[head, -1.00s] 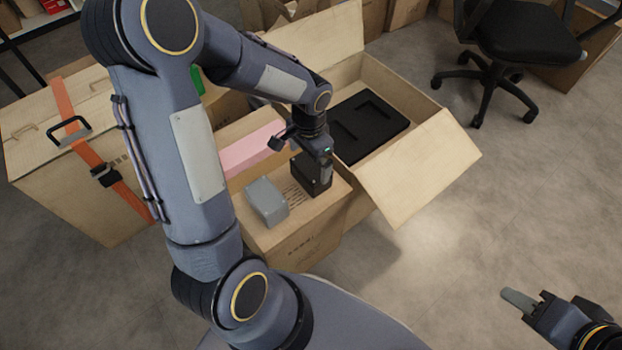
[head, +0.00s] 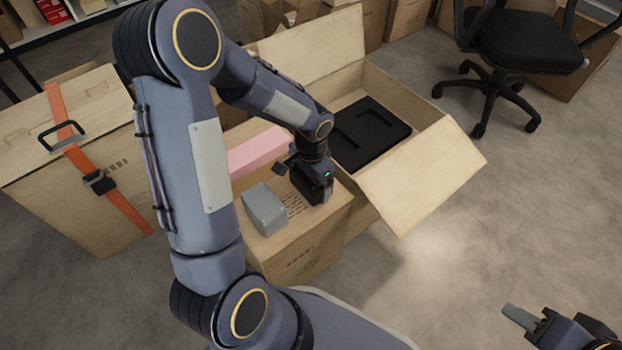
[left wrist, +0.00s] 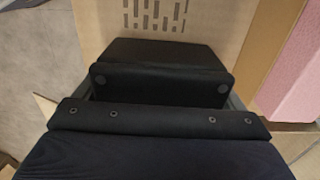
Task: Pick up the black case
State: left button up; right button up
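The black case (head: 316,194) is a small dark box standing on top of a closed carton, right of a grey box (head: 265,208). My left gripper (head: 304,178) points down right over it, with its fingers apart and the case partly hidden between them. In the left wrist view the case (left wrist: 165,52) shows as a dark block just beyond a dark bar with screws; I cannot tell whether the fingers touch it. My right gripper (head: 548,318) is at the bottom right over the floor, far from the case; it looks open and empty.
Behind stands an open carton (head: 425,178) with a black foam insert (head: 370,132) and a raised flap. A strapped carton (head: 60,190) is at left, an office chair (head: 510,45) at upper right. The right floor is clear.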

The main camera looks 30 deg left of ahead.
pick_arm(q)
jog(key=shift+c, duration=0.8)
jog(key=shift+r, duration=0.1)
jog(key=shift+r, duration=0.2)
notch_tip(320, 180, up, 3)
jog(key=shift+d+r+p, duration=0.15)
jog(key=shift+r+p, duration=0.05)
jog(key=shift+p, duration=0.8)
jog(key=d+r+p, duration=0.1)
jog(key=d+r, duration=0.1)
jog(key=d+r+p, duration=0.1)
jog(key=d+r, duration=0.1)
jog(key=shift+r, duration=0.25)
jog(key=d+r+p, duration=0.3)
jog(key=d+r, duration=0.1)
jog(key=d, duration=0.5)
jog(key=shift+d+r, duration=0.3)
jog(key=shift+d, duration=0.1)
